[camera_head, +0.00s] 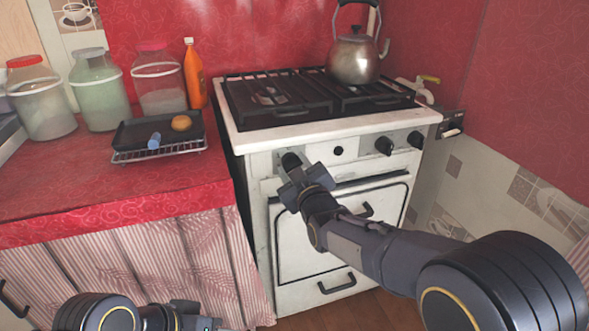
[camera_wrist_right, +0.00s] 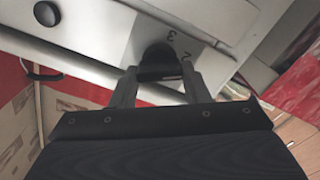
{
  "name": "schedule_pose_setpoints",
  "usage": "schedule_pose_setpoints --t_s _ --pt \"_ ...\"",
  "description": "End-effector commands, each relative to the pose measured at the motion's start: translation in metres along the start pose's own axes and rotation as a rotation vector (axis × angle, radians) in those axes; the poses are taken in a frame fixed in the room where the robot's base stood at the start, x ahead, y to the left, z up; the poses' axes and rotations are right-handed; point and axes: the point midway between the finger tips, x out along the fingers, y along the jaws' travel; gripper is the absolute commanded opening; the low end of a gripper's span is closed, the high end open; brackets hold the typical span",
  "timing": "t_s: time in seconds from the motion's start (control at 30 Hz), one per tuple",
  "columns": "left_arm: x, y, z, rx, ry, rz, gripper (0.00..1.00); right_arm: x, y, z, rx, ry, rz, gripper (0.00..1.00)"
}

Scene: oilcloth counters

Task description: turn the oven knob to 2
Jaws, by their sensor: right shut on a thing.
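The white oven (camera_head: 300,250) has a row of black controls along its front panel. The black oven knob (camera_head: 291,160) is at the left end of the panel, partly covered by my right gripper (camera_head: 292,172). In the right wrist view the knob (camera_wrist_right: 158,58) sits between the two fingers of my right gripper (camera_wrist_right: 160,82), which is shut on it. The printed marks 3 (camera_wrist_right: 172,35) and 2 (camera_wrist_right: 187,55) show on the panel beside the knob. My left arm shows only in part at the bottom left; its fingers do not show.
A kettle (camera_head: 355,55) stands on the hob at the back right. A round black button (camera_head: 338,151) and more knobs (camera_head: 384,145) are to the right on the panel. The red counter on the left holds jars (camera_head: 98,92), an orange bottle (camera_head: 194,75) and a dark tray (camera_head: 128,135).

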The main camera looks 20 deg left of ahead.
Motion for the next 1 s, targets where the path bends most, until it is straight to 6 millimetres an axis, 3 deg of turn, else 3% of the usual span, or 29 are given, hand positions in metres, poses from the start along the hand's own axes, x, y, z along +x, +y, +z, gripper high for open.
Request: schedule_pose_setpoints --t_s 0.37,0.4,0.53,0.83,1.0 --pt "0.000 0.000 0.000 0.000 0.000 0.000 0.44 0.000 -0.001 0.000 -0.003 -0.001 -0.002 0.19" --pt "0.000 0.000 0.000 0.000 0.000 0.000 0.44 0.000 -0.001 0.000 -0.003 -0.001 -0.002 0.46" --pt "0.000 0.000 0.000 0.000 0.000 0.000 0.44 0.000 0.000 0.000 -0.003 -0.001 -0.001 0.63" --pt "0.000 0.000 0.000 0.000 0.000 0.000 0.44 -0.001 0.000 0.000 -0.002 0.000 -0.001 0.64" --pt "-0.003 0.001 -0.001 0.000 0.000 0.000 0.44 -0.020 0.001 -0.001 -0.001 -0.001 -0.001 0.64"
